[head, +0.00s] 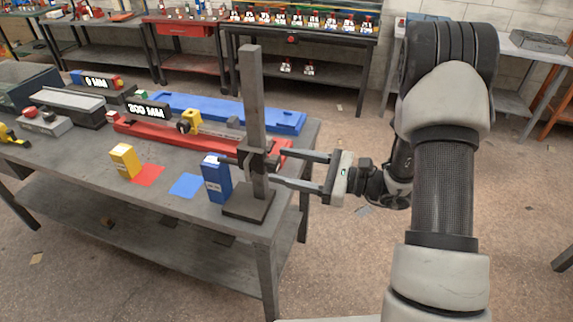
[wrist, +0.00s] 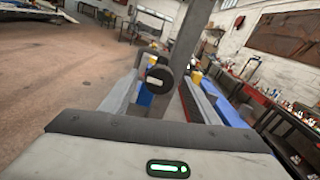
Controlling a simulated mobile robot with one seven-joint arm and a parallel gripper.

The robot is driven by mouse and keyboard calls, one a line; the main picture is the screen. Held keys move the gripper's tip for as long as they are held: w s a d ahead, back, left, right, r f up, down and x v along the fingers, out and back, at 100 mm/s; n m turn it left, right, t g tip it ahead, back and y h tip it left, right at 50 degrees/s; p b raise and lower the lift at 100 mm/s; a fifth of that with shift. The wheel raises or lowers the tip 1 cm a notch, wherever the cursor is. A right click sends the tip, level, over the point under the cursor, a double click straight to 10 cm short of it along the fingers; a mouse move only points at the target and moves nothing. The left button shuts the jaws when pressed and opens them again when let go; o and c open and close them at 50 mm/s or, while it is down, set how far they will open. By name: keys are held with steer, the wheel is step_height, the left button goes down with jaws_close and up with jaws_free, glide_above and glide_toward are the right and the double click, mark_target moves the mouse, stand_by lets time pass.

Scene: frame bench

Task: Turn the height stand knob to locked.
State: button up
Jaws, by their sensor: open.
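The height stand is a grey upright post (head: 253,95) on a flat dark base (head: 249,202) at the bench's right end. A dark carriage (head: 256,160) sits on the post. In the wrist view, the round dark knob (wrist: 157,75) faces the camera and bears a short pale mark. My gripper (head: 275,167) is open, its two fingers reaching from the right toward the carriage. In the wrist view the fingers lie on either side of the knob, with visible gaps. The knob is hard to make out in the head view, and its locked marking cannot be read.
A blue block (head: 216,178) stands just left of the post. A yellow block (head: 125,161), red and blue squares, a red rail (head: 150,134) and a blue tray (head: 270,118) lie on the bench. Floor right of the bench is open around my arm.

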steer(key=shift+a, duration=0.2)
steer(key=c, duration=1)
steer(key=shift+c, duration=0.2)
